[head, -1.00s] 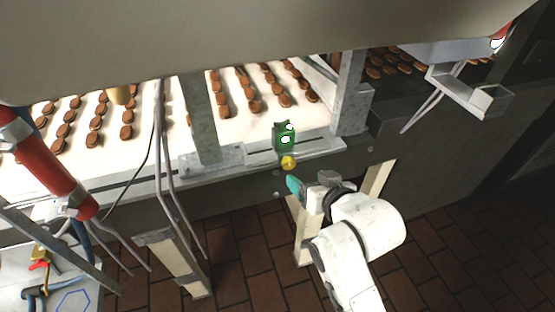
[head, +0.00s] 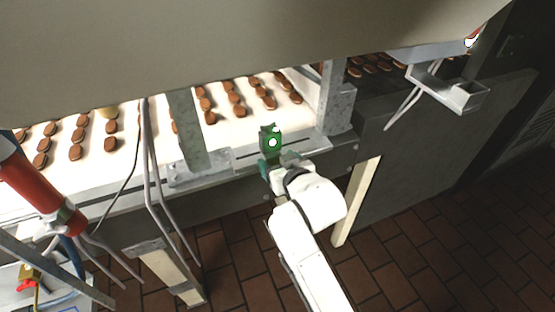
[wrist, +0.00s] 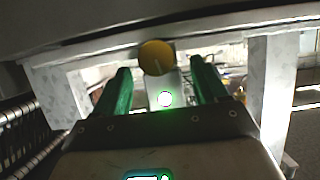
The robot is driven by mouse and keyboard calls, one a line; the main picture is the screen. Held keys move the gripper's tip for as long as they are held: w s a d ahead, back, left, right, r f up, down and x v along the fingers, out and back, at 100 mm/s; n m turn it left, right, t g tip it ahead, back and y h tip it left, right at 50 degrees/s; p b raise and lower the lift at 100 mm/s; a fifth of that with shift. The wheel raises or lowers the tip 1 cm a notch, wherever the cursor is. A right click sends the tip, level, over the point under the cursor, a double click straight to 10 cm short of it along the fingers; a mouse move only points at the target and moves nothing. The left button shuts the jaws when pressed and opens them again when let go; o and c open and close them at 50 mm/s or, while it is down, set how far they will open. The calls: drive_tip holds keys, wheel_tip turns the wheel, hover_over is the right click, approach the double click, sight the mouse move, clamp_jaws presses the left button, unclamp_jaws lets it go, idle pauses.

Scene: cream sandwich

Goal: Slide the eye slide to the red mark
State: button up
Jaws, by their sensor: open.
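The knob is hidden in the head view. I cannot make out a red mark.
Grey metal posts (head: 186,130) and (head: 333,95) stand either side of the rail. A light belt (head: 140,150) with several brown biscuits lies behind. Cables hang at the left near a red cylinder (head: 35,185). A large cream cover (head: 200,50) overhangs the top.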

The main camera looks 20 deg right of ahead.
drive_tip(key=shift+w+f, duration=0.15)
drive_tip(key=shift+w, duration=0.2)
